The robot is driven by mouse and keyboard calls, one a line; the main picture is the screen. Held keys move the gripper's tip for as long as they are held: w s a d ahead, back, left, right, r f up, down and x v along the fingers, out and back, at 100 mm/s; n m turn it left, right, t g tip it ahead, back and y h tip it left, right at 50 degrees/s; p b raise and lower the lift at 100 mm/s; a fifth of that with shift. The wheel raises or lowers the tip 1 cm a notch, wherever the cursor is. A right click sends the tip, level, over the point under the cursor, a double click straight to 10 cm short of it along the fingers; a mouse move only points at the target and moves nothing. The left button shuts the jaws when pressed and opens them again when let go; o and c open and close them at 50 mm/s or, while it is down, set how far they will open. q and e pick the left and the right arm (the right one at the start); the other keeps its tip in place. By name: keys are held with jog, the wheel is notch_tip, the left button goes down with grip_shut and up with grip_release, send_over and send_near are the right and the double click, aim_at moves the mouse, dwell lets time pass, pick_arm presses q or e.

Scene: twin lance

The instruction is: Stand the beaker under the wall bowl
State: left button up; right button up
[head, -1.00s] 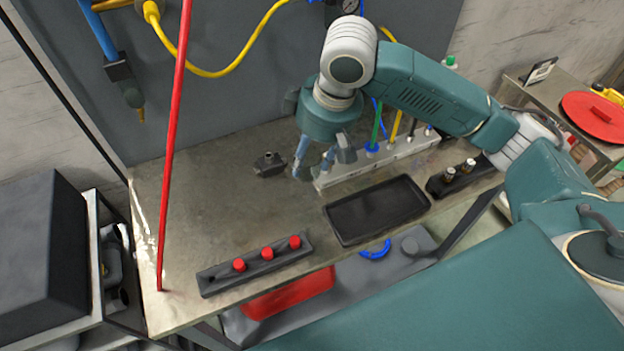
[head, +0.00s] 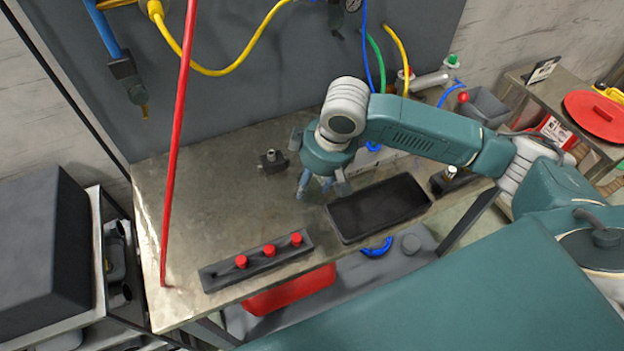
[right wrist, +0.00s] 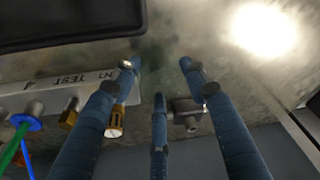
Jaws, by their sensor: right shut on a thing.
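My right gripper (head: 322,190) hangs low over the bench, just left of the black tray. In the right wrist view its blue fingers (right wrist: 158,95) are spread around a space that looks almost empty. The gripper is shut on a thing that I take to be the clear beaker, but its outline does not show. I cannot make out a wall bowl with certainty. A grey open container (head: 488,106) shows by the wall at the upper right. My left gripper is not in view.
The black tray (head: 345,238) lies right of the gripper. A rack with red knobs (head: 212,280) lies at the front edge. A small dark metal fitting (head: 272,162) stands behind. A red rod (head: 174,150) crosses the left. The left bench is largely clear.

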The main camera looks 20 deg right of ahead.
jog(key=o, duration=1.2)
jog(key=shift+f, duration=0.1)
jog(key=shift+c, duration=0.2)
